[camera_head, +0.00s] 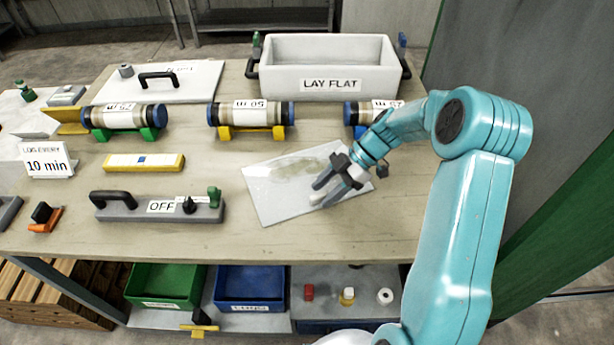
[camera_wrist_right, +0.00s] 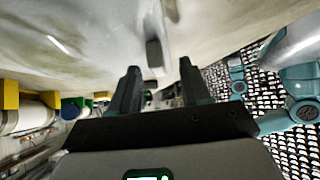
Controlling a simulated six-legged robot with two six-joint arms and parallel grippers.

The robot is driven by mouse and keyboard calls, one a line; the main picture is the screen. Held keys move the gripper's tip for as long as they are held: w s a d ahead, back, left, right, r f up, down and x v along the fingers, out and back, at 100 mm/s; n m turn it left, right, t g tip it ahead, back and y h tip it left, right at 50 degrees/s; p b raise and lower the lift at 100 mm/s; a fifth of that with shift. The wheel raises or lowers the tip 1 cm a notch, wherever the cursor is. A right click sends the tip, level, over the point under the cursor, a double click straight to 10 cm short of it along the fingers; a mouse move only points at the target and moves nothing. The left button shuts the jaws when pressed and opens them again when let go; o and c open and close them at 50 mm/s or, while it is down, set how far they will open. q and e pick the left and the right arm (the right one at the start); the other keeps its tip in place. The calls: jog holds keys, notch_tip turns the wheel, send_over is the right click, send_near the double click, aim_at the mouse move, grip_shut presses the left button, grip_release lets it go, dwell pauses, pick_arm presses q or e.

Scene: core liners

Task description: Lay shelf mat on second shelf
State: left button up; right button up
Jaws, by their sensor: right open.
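A pale, flat rectangular sheet (camera_head: 275,200) with a brownish smudge lies on the bench; it looks like the shelf mat. My right gripper (camera_head: 322,190) is over its right part, with open fingers pointing left and down. A small whitish piece shows by the fingertips; I cannot tell what it is or whether it touches them. In the right wrist view the open fingers (camera_wrist_right: 160,68) reach toward a pale surface with a grey tab. A grey lower shelf (camera_head: 325,312) shows under the bench; I cannot tell if it is the second shelf. My left gripper is not in view.
A white tub marked LAY FLAT (camera_head: 328,83) stands at the back. Core tubes (camera_head: 250,113) rest on coloured cradles. Green (camera_head: 165,287) and blue (camera_head: 250,289) bins and small items occupy the lower level.

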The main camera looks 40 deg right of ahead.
jog(key=shift+w+a+f, duration=0.2)
jog(key=shift+a+f, duration=0.15)
jog(key=shift+f, duration=0.05)
grip_shut()
jog(key=shift+r, duration=0.15)
notch_tip(320, 180, up, 20)
jog(key=b, duration=0.1)
dwell(0.3)
